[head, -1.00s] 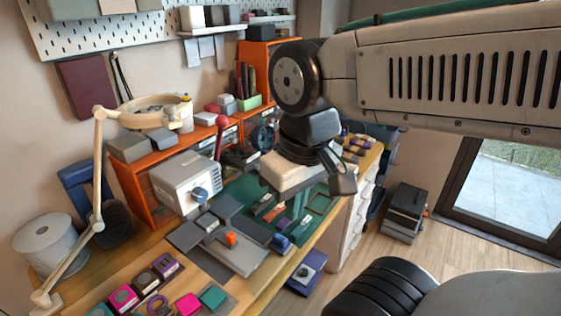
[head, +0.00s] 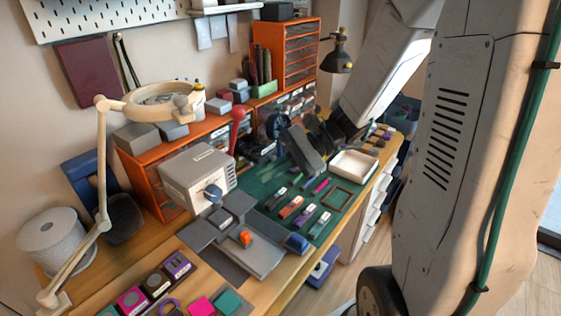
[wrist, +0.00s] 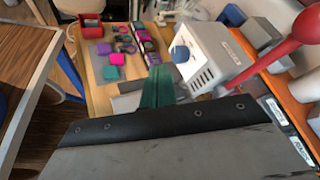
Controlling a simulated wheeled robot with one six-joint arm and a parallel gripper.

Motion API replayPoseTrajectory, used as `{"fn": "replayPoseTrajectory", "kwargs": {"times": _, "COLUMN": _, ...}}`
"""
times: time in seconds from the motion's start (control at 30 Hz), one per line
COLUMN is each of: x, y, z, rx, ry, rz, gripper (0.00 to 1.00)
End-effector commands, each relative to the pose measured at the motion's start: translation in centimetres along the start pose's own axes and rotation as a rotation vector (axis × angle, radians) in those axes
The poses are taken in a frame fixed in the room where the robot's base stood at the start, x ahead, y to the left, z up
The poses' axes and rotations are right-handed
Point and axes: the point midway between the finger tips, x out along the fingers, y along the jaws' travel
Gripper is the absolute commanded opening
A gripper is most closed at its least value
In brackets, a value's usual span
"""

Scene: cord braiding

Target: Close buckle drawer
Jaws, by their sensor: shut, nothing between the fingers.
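My gripper (head: 303,150) is a dark grey shape above the back of the green mat. It holds nothing, and its fingertips are hard to make out. In the wrist view, a grey block with a black edge fills the bottom. Small drawers with white labels (head: 290,108) line the orange cabinet behind my gripper; labelled fronts also show at the right edge of the wrist view (wrist: 300,150). I cannot tell which is the buckle drawer or how far it stands out. My arm and gripper hide part of the drawer row.
A grey box machine (head: 197,172) with a red-knobbed lever (head: 238,116) stands left of my gripper. The green mat (head: 268,205) carries several small buckles and a white tray (head: 354,165). A black lamp (head: 341,52) stands behind. White drawers (head: 372,200) are under the bench's right end.

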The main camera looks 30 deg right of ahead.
Motion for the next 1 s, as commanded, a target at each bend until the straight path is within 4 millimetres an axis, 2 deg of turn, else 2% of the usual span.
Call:
{"fn": "replayPoseTrajectory", "kwargs": {"times": 0.03, "x": -0.6, "y": -0.8, "z": -2.6, "rx": 0.097, "ry": -0.022, "rz": -0.104, "gripper": 0.00}}
{"fn": "replayPoseTrajectory", "kwargs": {"times": 0.1, "x": -1.7, "y": -1.8, "z": -5.9, "rx": 0.212, "ry": -0.044, "rz": -0.253, "gripper": 0.00}}
{"fn": "replayPoseTrajectory", "kwargs": {"times": 0.23, "x": -4.6, "y": -2.6, "z": -12.8, "rx": 0.414, "ry": -0.064, "rz": -0.531, "gripper": 0.00}}
{"fn": "replayPoseTrajectory", "kwargs": {"times": 0.4, "x": -8.3, "y": -1.1, "z": -20.8, "rx": 0.619, "ry": -0.056, "rz": -0.833, "gripper": 0.00}}
{"fn": "replayPoseTrajectory", "kwargs": {"times": 0.5, "x": -9.8, "y": 0.3, "z": -23.9, "rx": 0.697, "ry": -0.045, "rz": -0.952, "gripper": 0.00}}
{"fn": "replayPoseTrajectory", "kwargs": {"times": 0.6, "x": -10.8, "y": 1.2, "z": -25.7, "rx": 0.739, "ry": -0.036, "rz": -1.023, "gripper": 0.00}}
{"fn": "replayPoseTrajectory", "kwargs": {"times": 0.73, "x": -10.9, "y": 1.2, "z": -26.7, "rx": 0.757, "ry": -0.031, "rz": -1.053, "gripper": 0.00}}
{"fn": "replayPoseTrajectory", "kwargs": {"times": 0.87, "x": -9.9, "y": -0.2, "z": -27.2, "rx": 0.756, "ry": -0.032, "rz": -1.051, "gripper": 0.00}}
{"fn": "replayPoseTrajectory", "kwargs": {"times": 1.0, "x": -8.3, "y": -2.5, "z": -28.1, "rx": 0.757, "ry": -0.032, "rz": -1.048, "gripper": 0.00}}
